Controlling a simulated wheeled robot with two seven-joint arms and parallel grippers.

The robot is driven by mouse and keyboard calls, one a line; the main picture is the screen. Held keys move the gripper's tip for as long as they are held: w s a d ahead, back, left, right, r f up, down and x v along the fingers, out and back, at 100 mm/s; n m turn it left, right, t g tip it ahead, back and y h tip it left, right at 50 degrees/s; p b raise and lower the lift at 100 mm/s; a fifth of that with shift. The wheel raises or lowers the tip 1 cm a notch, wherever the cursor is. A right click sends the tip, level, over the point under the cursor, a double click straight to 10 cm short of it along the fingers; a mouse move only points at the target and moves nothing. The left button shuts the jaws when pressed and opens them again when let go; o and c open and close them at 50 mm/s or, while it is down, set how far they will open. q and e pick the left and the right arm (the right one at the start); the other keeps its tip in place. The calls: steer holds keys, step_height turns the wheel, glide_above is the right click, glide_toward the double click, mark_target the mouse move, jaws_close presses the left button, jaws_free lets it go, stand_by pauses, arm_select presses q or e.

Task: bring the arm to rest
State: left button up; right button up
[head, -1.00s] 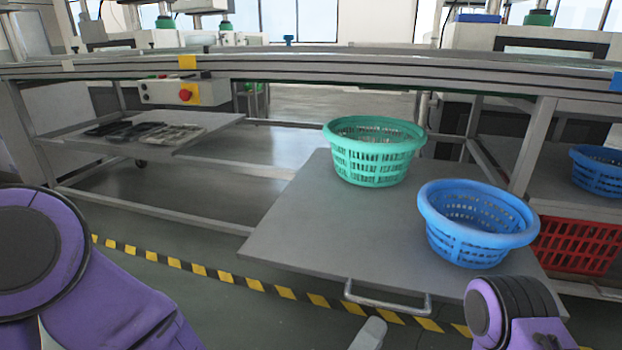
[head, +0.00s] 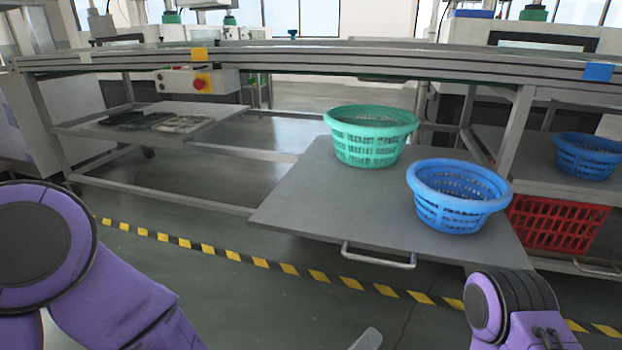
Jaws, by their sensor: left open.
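My left arm (head: 110,290) comes in at the lower left, bent, and runs out of the bottom edge. Only a grey fingertip of my left gripper (head: 367,340) shows at the bottom edge, in front of the pull-out shelf and apart from it. It is open, and nothing shows held at the visible tip. The rest of this gripper is cut off. Part of my right arm (head: 515,310) shows at the lower right; its gripper is out of the picture.
A pull-out grey shelf (head: 300,205) with a metal handle (head: 378,258) holds a green basket (head: 370,140) and a blue basket (head: 458,200). A red crate (head: 555,225) and another blue basket (head: 588,155) stand at the right.

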arm_select(q)
steer(key=a+f+m+g+y+b, duration=0.15)
steer(key=a+f+y, duration=0.25)
steer(key=a+f, duration=0.55)
steer(key=a+f+n+g+y, duration=0.1)
steer(key=a+f+g+y, duration=0.4)
steer(key=f, duration=0.7)
steer(key=s+a+f+g+y+b, duration=0.1)
steer(key=s+a+f+g+y, duration=0.15)
steer(key=s+a+f, duration=0.7)
steer(key=s+a+f+g+y+b, duration=0.25)
steer(key=s+a+f, duration=0.4)
steer(key=a, duration=0.65)
arm_select(e)
step_height(320, 180, down, 4)
arm_select(q)
step_height(320, 180, up, 38)
steer(key=n+t+y+p, duration=0.1)
steer(key=p, duration=3.7)
steer(key=shift+w+a+p, duration=0.3)
steer(key=shift+a+p, duration=0.05)
steer(key=shift+p, duration=0.05)
arm_select(e)
step_height(320, 180, up, 38)
steer(key=shift+w+d+f, duration=0.2)
steer(key=shift+w+d, duration=0.05)
steer(key=shift+w, duration=0.1)
